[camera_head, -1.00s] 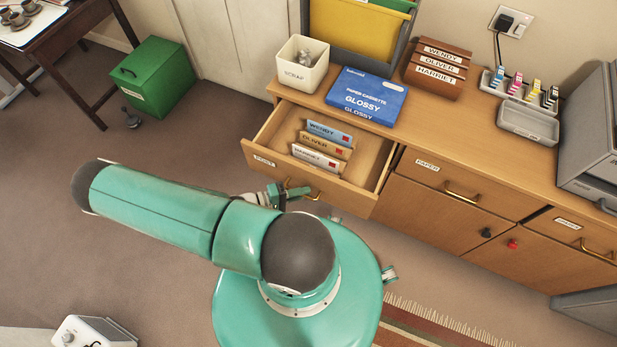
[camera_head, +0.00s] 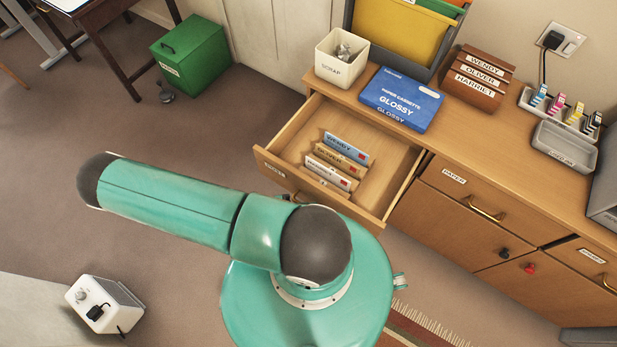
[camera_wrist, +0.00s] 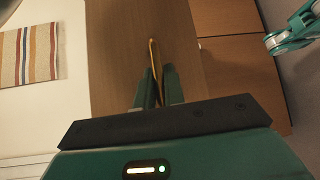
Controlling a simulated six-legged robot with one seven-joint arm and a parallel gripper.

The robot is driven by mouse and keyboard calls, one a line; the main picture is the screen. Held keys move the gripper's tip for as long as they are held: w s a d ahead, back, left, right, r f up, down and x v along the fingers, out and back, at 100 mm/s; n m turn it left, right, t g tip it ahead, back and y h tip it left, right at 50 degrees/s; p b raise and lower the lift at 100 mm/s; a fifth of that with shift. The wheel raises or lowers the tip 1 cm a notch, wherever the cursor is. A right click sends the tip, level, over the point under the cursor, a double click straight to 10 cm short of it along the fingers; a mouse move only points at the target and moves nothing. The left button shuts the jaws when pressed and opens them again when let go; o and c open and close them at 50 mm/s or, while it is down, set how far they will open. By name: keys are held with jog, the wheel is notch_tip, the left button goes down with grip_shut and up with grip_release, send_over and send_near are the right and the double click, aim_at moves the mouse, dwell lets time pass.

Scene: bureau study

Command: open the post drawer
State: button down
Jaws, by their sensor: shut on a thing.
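The post drawer (camera_head: 400,195) stands pulled well out of the wooden sideboard at its left end in the head view. In the head view my arm hides the gripper and most of the handle.
On the sideboard top (camera_head: 465,150) stand a scrap pot (camera_head: 341,62), a blue Glossy paper box (camera_head: 401,98), a brown name rack (camera_head: 476,80) and a grey tray (camera_head: 565,146). The paper drawer (camera_head: 470,195) is closed. A green bin (camera_head: 190,58) and a white box (camera_head: 104,304) stand on the floor.

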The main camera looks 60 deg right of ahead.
jog(key=c, duration=1.8)
grip_release()
jog(key=shift+o, duration=0.2)
jog(key=v, duration=1.3)
jog(key=shift+w+a, duration=0.2)
jog(key=shift+w, duration=0.15)
jog(key=shift+r, duration=0.15)
